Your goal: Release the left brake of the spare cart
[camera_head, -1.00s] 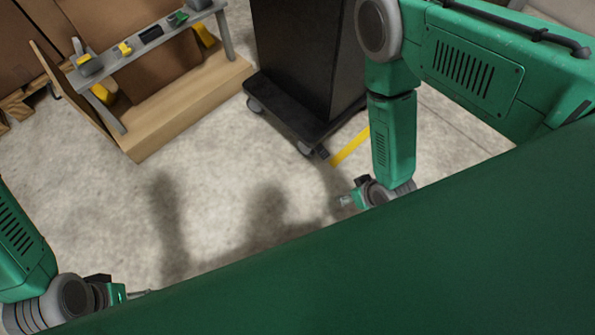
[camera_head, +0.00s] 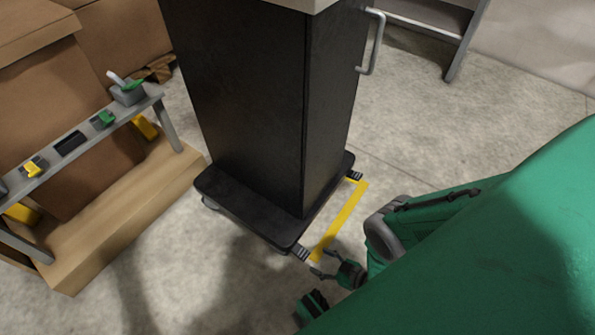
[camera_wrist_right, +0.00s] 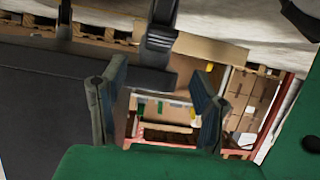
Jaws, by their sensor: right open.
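The spare cart (camera_head: 270,110) is a tall black cabinet on a low black base (camera_head: 240,212). Two small ribbed black pedals stick out from the base's right side, a near one (camera_head: 300,253) and a far one (camera_head: 355,175). My right gripper (camera_head: 322,271) is open and empty, just below and right of the near pedal. In the right wrist view its two fingers (camera_wrist_right: 158,105) are spread, with a ribbed black pedal (camera_wrist_right: 160,40) beyond them, not between them. A green-and-black part (camera_head: 312,303) at the bottom appears to be my left gripper; its fingers are hidden.
A yellow strip (camera_head: 338,222) lies between the two pedals. A grey shelf stands behind (camera_head: 465,40).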

